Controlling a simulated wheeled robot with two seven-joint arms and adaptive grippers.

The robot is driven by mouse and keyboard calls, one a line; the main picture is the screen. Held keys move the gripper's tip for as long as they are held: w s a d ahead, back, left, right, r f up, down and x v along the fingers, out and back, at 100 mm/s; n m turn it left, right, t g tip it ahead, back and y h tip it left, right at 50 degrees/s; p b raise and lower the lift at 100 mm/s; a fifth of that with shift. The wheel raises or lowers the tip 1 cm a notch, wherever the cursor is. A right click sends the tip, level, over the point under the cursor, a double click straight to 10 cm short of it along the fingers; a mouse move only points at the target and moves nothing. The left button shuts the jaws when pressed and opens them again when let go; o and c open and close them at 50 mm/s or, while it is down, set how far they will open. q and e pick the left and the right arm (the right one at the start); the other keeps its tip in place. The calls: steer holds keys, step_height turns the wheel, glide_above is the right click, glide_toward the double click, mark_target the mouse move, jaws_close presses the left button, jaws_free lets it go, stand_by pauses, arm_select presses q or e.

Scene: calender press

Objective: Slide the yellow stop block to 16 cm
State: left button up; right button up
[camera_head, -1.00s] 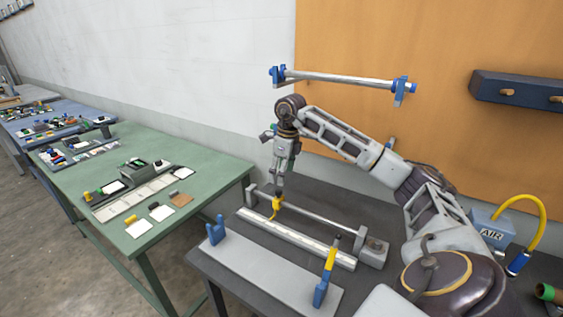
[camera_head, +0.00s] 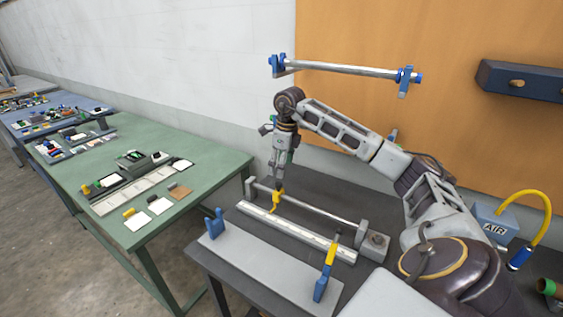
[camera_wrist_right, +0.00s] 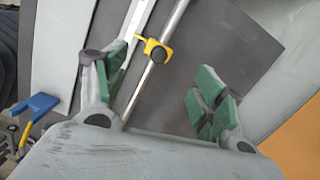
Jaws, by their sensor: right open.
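The yellow stop block (camera_head: 277,200) sits on a round metal rod (camera_head: 318,212) near the rod's left end. Its pointer reaches over the white ruler (camera_head: 300,234) in front; the numbers are too small to read. In the right wrist view the block (camera_wrist_right: 154,50) shows with a dark knob, between and beyond the open fingers. My right gripper (camera_head: 279,176) is just above the block, pointing down. In the wrist view its green-padded fingers (camera_wrist_right: 160,90) are wide apart with nothing between the pads. My left gripper is not in view.
A grey plate (camera_head: 262,272) with blue brackets lies in front of the ruler, with a yellow-handled tool (camera_head: 329,262) at its right end. A roller bar (camera_head: 340,76) hangs above. A blue AIR box (camera_head: 493,226) stands right. A green table (camera_head: 215,165) is left.

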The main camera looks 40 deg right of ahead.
mark_target(278, 190)
steer(key=shift+w+a+f+p, duration=0.1)
steer(key=shift+w+f+p, duration=0.15)
steer(key=shift+f, duration=1.8)
steer(key=shift+w+a+f+p, duration=0.1)
steer(key=shift+w+f+p, duration=0.1)
steer(key=shift+f, duration=1.9)
steer(key=shift+w+a+f+p, duration=0.1)
steer(key=shift+w+f+p, duration=0.15)
steer(key=shift+f, duration=1.8)
steer(key=c, duration=1.1)
steer(key=shift+s, duration=0.1)
steer(key=shift+c, duration=0.2)
steer(key=shift+s, duration=0.1)
